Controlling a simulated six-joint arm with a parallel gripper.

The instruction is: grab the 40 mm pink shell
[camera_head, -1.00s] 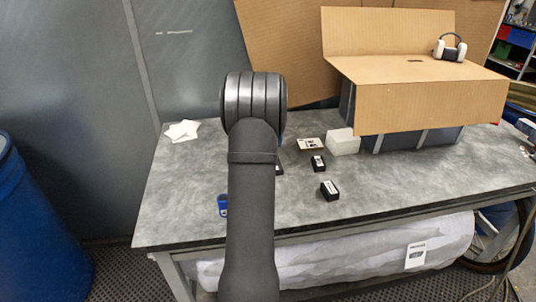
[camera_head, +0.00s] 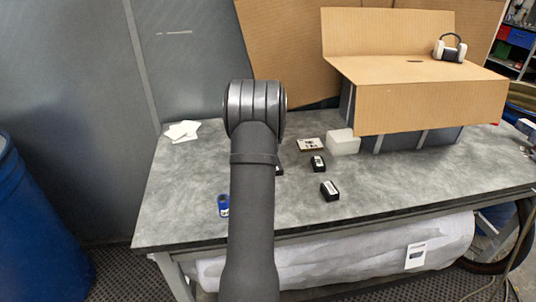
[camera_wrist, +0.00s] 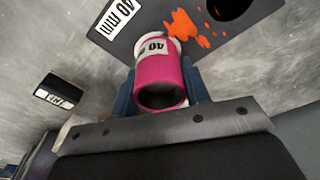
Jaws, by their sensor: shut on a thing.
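The pink shell (camera_wrist: 160,70) shows in the wrist view as a hollow cylinder with a white label reading 40 and its dark open end toward the camera. My gripper (camera_wrist: 159,66) is shut on it, with a blue finger on each side. A dark plate (camera_wrist: 150,22) labelled 40 mm lies beyond the shell, with orange splashes and a dark round hole. A pale rim shows at the shell's far end; I cannot tell whether it touches the plate. In the head view my arm hides the gripper and the shell.
On the grey table (camera_head: 400,185) stand small black boxes (camera_head: 330,190), a white block (camera_head: 342,142) and a blue item (camera_head: 223,204). White papers (camera_head: 181,130) lie back left. A large open cardboard box (camera_head: 430,105) fills the back right. The table's front right is clear.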

